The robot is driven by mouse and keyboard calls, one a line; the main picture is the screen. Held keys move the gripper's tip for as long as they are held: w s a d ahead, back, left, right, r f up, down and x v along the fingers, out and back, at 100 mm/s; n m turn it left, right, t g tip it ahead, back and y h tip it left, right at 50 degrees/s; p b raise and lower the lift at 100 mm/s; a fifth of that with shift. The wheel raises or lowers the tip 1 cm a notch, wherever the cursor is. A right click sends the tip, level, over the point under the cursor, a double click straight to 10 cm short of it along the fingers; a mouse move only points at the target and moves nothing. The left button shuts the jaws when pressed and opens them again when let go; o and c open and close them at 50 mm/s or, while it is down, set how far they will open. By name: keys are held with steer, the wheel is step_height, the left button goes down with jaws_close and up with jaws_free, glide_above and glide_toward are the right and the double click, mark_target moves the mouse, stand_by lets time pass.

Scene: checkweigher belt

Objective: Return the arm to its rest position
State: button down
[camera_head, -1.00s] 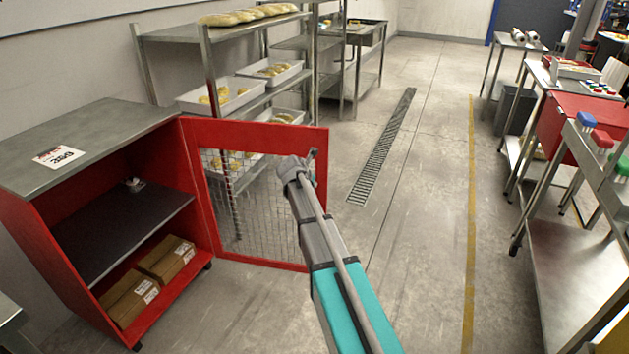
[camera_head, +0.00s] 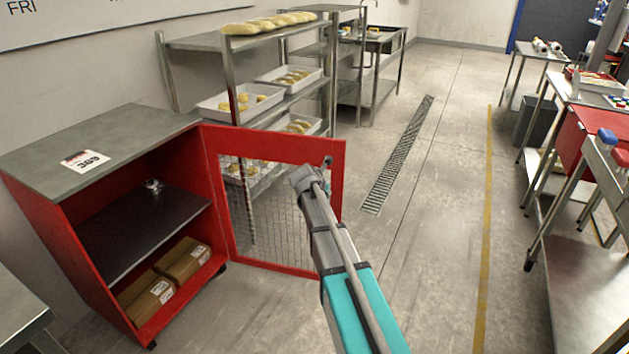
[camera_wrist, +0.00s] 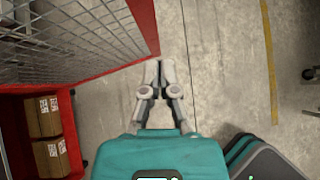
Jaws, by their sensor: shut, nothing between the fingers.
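My gripper (camera_wrist: 158,72) shows in the wrist view with its two fingers together and nothing between them. It hangs over bare floor, just right of the edge of the red mesh door (camera_wrist: 146,25). In the head view my arm reaches up from the bottom centre, and its end overlaps the open door (camera_head: 335,205). The gripper's fingers are hidden behind the arm there. I cannot tell whether the arm touches the door.
The red cabinet (camera_head: 60,225) stands open at left with cardboard boxes (camera_head: 145,297) on its lower shelf. A bread rack (camera_head: 230,70) stands behind the door. A steel table (camera_head: 575,280) is at right. The floor (camera_head: 440,200) between is clear.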

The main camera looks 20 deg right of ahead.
steer(key=s+a+f+m+g+y, duration=0.2)
steer(key=s+a+m, duration=0.3)
steer(key=s+m, duration=0.45)
steer(key=s+a+f+m+g+y, duration=0.2)
steer(key=s+a+m, duration=0.2)
steer(key=s+m, duration=0.55)
steer(key=s+a+f+m+g+y, duration=0.1)
steer(key=s+a+m+g+y, duration=0.1)
steer(key=s+a+m, duration=0.65)
steer(key=s+d+r+p, duration=0.1)
steer(key=r+p, duration=0.8)
steer(key=s+d+r+n+p, duration=0.1)
steer(key=s+d+r+p, duration=0.1)
steer(key=r+p, duration=0.7)
steer(key=shift+d+r+y+p, duration=0.3)
steer(key=shift+r+p, duration=0.1)
steer(key=shift+p, duration=0.2)
steer(key=shift+d, duration=0.15)
